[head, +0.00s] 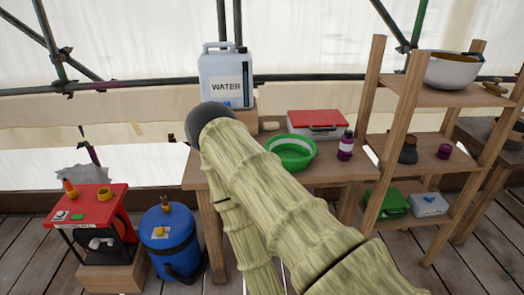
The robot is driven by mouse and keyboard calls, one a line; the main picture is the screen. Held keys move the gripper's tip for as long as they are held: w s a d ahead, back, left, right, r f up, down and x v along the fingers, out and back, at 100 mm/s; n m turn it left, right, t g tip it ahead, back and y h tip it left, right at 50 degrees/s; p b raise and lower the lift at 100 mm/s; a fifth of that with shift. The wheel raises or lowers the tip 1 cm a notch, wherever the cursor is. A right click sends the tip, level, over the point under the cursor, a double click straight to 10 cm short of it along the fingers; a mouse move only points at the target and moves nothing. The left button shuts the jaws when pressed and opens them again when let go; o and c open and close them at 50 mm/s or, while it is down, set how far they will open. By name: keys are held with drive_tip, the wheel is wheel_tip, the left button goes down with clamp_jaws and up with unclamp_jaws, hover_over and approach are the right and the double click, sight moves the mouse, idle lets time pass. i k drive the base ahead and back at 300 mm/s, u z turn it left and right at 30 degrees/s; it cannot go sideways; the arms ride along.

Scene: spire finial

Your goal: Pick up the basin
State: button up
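A green round basin (291,151) with a white inner band sits on the wooden table (335,172), partly covered at its left by my arm. A wide white-and-grey bowl (452,70) stands on the top shelf at the right and could also be called a basin. My arm fills the middle of the head view and rises to a dark rounded end just left of the green basin. My gripper's fingers do not show. I cannot tell how far my arm is from the basin.
A water container (226,76) stands behind my arm. A red-lidded box (318,123) and a purple bottle (346,145) are close to the green basin. A wooden shelf (394,125) stands at the right. A blue barrel (171,240) and a red-topped stand (97,205) are at the left.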

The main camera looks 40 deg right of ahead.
sight(296, 152)
drive_tip(key=z, duration=0.1)
drive_tip(key=i, duration=0.6)
drive_tip(key=z, duration=0.9)
drive_tip(key=i, duration=0.55)
drive_tip(key=z, duration=0.6)
